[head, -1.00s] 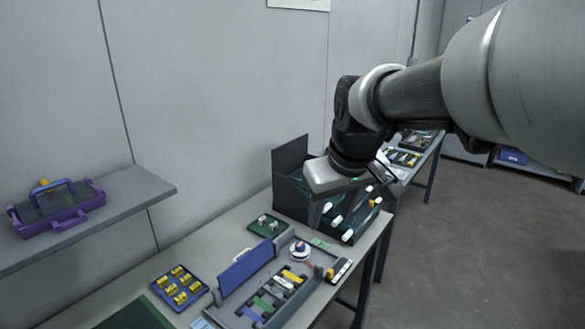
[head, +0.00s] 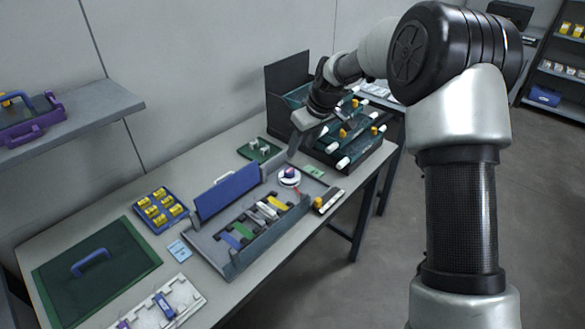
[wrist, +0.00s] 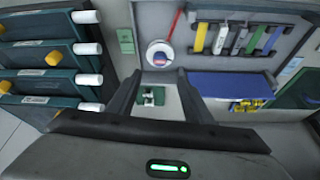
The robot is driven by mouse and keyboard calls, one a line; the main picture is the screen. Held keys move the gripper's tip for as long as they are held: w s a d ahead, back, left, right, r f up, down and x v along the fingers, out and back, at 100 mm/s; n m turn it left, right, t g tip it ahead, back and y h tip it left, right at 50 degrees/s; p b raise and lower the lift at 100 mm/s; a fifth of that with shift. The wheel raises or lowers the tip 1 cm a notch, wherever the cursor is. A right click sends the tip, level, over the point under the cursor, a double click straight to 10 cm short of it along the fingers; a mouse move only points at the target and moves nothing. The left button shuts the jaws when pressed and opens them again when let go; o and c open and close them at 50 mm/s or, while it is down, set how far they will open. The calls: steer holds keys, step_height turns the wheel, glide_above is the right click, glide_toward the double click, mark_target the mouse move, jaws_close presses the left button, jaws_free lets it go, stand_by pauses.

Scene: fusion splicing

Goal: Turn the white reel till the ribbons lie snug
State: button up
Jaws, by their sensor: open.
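The white reel (head: 289,177) with a purple knob sits at the back right end of the grey splicing tray (head: 229,270); the wrist view also shows it (wrist: 160,54). Coloured ribbons (head: 255,222), among them yellow, white, green and blue, lie side by side in the tray. In the wrist view the ribbons (wrist: 230,40) are right of the reel; I cannot tell how snug they lie. My gripper (head: 293,153) is open and empty, pointing down near the reel. In the wrist view its fingers (wrist: 160,85) are spread apart, with the reel beyond them, not between them.
A rack of dark teal trays with white rolls (head: 345,161) stands close behind and right of my gripper. A blue flap (head: 228,190) stands up along the tray's back.

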mark_target(290, 171)
steer(key=x, duration=1.3)
steer(key=shift+s, duration=0.1)
steer(key=c, duration=1.1)
steer(key=shift+o, duration=0.2)
steer(key=shift+d+f+n+b, duration=0.25)
steer(key=shift+n+b, duration=0.35)
steer(key=shift+b, duration=0.3)
steer(key=shift+r+n+g+y, duration=0.25)
steer(key=shift+n+g, duration=0.25)
steer(key=shift+n, duration=0.4)
steer(key=o, duration=1.1)
steer(key=shift+c, duration=0.2)
steer(key=shift+a, duration=0.1)
